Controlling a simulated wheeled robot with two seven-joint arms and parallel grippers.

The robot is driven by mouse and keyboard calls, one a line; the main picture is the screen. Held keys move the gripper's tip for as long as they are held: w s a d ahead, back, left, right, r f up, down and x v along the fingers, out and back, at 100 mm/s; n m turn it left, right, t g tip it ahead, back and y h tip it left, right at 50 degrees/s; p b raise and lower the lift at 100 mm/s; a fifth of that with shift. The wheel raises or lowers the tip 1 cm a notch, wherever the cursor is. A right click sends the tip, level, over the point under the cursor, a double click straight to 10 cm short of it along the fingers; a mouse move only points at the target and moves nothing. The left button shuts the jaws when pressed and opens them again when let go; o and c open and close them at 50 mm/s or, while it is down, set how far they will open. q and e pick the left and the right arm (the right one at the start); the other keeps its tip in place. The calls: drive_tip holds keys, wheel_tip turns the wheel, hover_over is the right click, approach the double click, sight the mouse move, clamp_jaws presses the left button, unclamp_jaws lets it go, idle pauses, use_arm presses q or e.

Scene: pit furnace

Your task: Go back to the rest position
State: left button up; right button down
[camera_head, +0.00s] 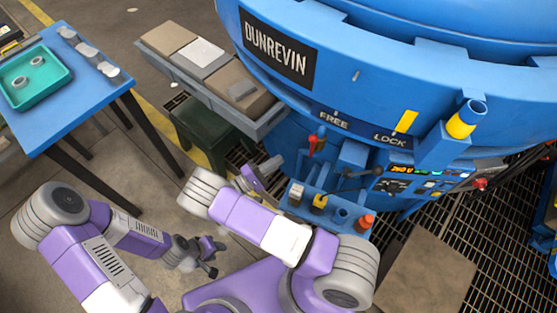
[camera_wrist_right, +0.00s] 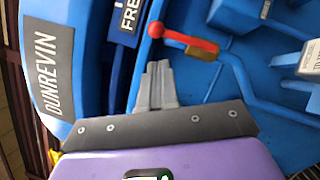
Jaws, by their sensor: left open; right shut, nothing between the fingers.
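My left gripper (camera_head: 212,257) hangs low over the concrete floor at the lower left of the head view. It is open and small in the picture. My right arm bends up and back in the head view, and its gripper (camera_head: 274,164) is partly hidden behind the purple forearm, close to the front of the blue furnace (camera_head: 350,60). In the right wrist view the right gripper's grey fingers (camera_wrist_right: 157,72) are together and empty. They point at the blue furnace front, just below a red-handled lever (camera_wrist_right: 183,37), and appear apart from it.
A blue table (camera_head: 88,95) with a teal tray (camera_head: 20,105) stands at the left. A grey bin with boxes (camera_head: 262,125) sits beside the furnace. A blue ledge (camera_head: 300,208) with several small items is near my right arm.

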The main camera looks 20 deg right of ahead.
idle(0.4)
drive_tip(key=s+d+f+m+g+y+p, duration=0.1)
drive_tip(key=s+f+g+y, duration=0.45)
drive_tip(key=s, duration=0.35)
drive_tip(key=s+d+f+m+g+y+p, duration=0.1)
drive_tip(key=s+f+g+y, duration=0.3)
drive_tip(key=s+f+y, duration=0.4)
drive_tip(key=s+a+m+y+p, duration=0.25)
drive_tip(key=s+a+y, duration=0.25)
drive_tip(key=a+y, duration=0.35)
drive_tip(key=w+a+r+m+t+y, duration=0.2)
drive_tip(key=w+r+m+t, duration=0.3)
drive_tip(key=w+r+t, duration=0.1)
drive_tip(key=shift+a+t+p, duration=0.2)
drive_tip(key=shift+t+p, duration=0.1)
drive_tip(key=shift+t, duration=0.15)
